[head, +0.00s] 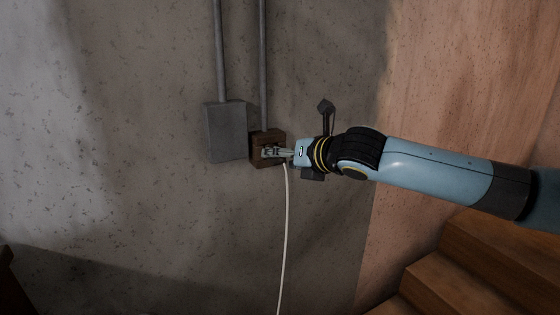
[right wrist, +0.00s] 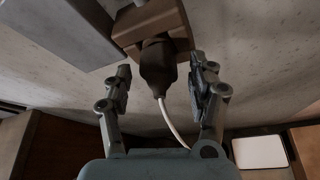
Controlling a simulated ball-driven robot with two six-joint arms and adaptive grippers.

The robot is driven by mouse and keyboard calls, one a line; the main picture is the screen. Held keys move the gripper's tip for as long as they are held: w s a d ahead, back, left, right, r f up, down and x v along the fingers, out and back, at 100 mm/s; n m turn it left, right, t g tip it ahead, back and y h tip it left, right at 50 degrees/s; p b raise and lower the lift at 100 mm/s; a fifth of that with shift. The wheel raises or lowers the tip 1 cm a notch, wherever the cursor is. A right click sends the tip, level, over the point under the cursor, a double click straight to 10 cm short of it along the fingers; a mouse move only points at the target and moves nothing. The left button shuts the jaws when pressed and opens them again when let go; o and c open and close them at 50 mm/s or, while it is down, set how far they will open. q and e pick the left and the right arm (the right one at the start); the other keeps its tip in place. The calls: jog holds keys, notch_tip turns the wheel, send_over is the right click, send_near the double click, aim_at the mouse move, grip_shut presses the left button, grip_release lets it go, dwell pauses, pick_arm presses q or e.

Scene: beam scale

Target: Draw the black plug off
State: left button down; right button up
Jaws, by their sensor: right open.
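The black plug (right wrist: 158,66) sits in the brown socket box (right wrist: 148,22) in the right wrist view, and a white cord (right wrist: 172,122) hangs from it. In the head view the brown box (head: 259,157) is on the wall, with the cord (head: 286,215) running down; the plug itself is hidden there by my gripper. My right gripper (right wrist: 160,80) is open, with one finger on each side of the plug and a visible gap on both sides. It also shows in the head view (head: 272,152), at the front of the box. My left gripper is in neither view.
A grey metal box (head: 225,132) is on the wall just left of the socket box. Two conduits (head: 221,50) run up the wall from the boxes. Wooden steps (head: 470,260) stand at the lower right. The wall below the boxes is clear except for the cord.

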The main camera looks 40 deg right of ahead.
jog(key=shift+x, duration=0.85)
jog(key=shift+a, duration=0.1)
grip_shut()
jog(key=shift+s, duration=0.15)
